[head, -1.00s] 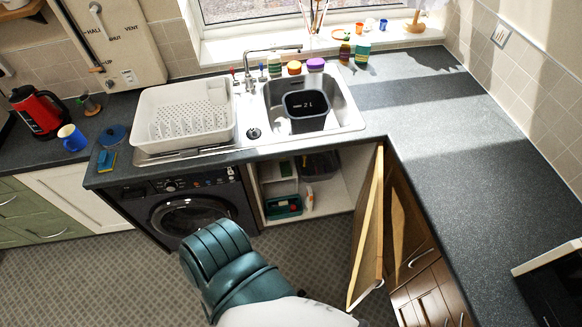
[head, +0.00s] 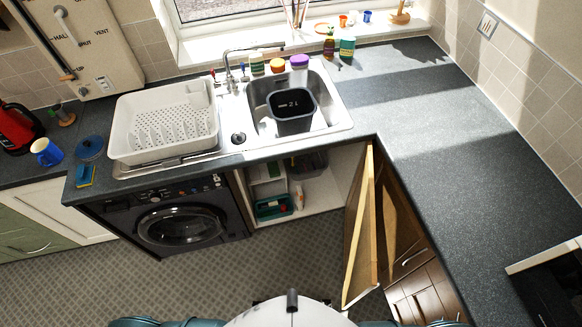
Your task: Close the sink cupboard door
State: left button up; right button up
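The sink cupboard door (head: 361,245) stands wide open. It is hinged at the right, by the counter corner, and swings out over the floor toward me. The open sink cupboard (head: 325,185) is below the sink, with a white shelf unit (head: 262,192), a green caddy (head: 273,207) and a white bottle inside. Neither of my grippers shows in the head view. Only parts of my own body are at the bottom edge, apart from the door.
A black washing machine (head: 180,222) stands left of the cupboard. Brown cupboard fronts (head: 400,245) are close behind the door on the right. The patterned floor (head: 280,262) left of the door is clear. The grey worktop (head: 470,150) runs along the right.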

aim_at(360, 272)
jog(key=k, duration=1)
